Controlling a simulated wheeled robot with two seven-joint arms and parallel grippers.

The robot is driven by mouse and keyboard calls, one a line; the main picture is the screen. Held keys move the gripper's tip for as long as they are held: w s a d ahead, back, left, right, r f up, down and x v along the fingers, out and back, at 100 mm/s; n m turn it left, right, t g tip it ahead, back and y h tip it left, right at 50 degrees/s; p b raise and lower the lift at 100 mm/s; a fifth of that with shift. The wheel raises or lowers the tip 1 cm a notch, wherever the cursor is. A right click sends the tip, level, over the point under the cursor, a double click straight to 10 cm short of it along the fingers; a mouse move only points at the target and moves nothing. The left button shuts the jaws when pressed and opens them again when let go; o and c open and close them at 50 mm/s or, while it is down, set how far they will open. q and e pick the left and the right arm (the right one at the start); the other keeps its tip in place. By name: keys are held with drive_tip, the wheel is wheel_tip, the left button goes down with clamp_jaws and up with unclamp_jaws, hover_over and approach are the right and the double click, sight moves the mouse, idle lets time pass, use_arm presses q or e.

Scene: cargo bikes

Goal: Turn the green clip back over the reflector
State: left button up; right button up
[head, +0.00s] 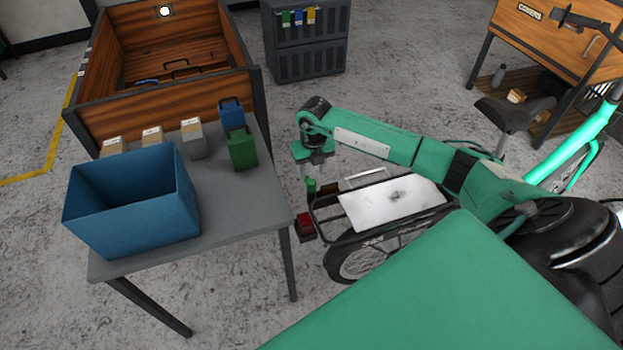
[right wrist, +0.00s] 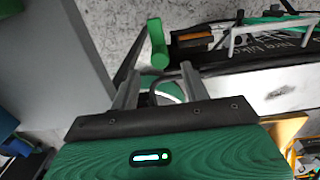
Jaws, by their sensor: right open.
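The green clip (head: 311,188) stands upright at the rear end of the cargo bike's rack, above the red reflector (head: 305,226). In the right wrist view the clip (right wrist: 158,44) shows as a green bar just beyond the fingers. My right gripper (head: 313,172) is directly above the clip, pointing down. In the wrist view its two fingers (right wrist: 160,82) are spread apart with nothing clearly held between them. Whether a finger touches the clip cannot be told. The reflector's face is not clear in the wrist view. My left gripper is not in view.
The bike rack (head: 345,238) carries a white plate (head: 390,203). A grey table (head: 240,205) with a blue bin (head: 135,215) and small boxes stands close on the left. A wooden cargo box (head: 215,105) is behind it. Floor is free between table and bike.

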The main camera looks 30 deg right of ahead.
sight(312, 182)
wheel_tip(312, 182, down, 5)
drive_tip(key=shift+a+f, duration=0.1)
idle(0.3)
drive_tip(key=c, duration=1)
